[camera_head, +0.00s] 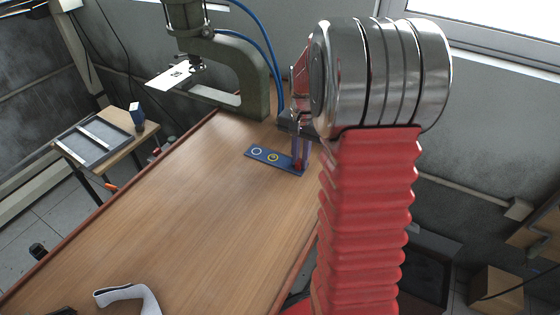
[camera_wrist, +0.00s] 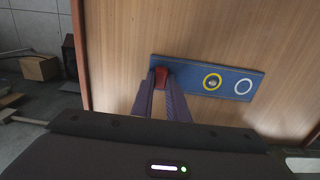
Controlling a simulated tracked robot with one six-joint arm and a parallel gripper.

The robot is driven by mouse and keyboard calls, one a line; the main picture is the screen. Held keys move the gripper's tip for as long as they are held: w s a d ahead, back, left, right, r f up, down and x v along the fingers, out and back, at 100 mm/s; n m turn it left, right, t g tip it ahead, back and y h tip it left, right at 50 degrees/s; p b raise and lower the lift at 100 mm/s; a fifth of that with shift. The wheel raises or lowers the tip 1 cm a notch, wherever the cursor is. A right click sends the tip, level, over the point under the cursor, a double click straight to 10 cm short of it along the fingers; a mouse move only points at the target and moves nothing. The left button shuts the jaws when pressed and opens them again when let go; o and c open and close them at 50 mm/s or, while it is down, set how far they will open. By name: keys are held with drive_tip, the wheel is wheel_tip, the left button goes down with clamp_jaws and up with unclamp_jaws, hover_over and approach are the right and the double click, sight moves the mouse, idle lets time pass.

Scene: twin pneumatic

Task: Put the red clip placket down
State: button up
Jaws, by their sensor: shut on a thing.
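The red clip placket (camera_wrist: 162,75) is a small red piece between the fingertips of my gripper (camera_wrist: 161,83) in the wrist view. My gripper is shut on it. The piece is at one end of a blue plate (camera_wrist: 224,79), which has a yellow ring and a white ring on it. In the head view the plate (camera_head: 265,154) lies on the wooden table, and my gripper (camera_head: 299,160) reaches down to its right end. A bit of red (camera_head: 298,165) shows there. I cannot tell whether the piece touches the plate.
A green press (camera_head: 255,70) stands at the back of the wooden table (camera_head: 190,200), with a white sheet (camera_head: 172,76) at its head. A grey-white strap (camera_head: 130,294) lies at the front. The table's middle is clear. A side table (camera_head: 130,150) stands at left.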

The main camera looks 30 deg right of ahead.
drive_tip(key=shift+r, duration=0.1)
clamp_jaws()
wheel_tip(320, 180, up, 10)
idle(0.4)
drive_tip(key=shift+s, duration=0.1)
idle(0.5)
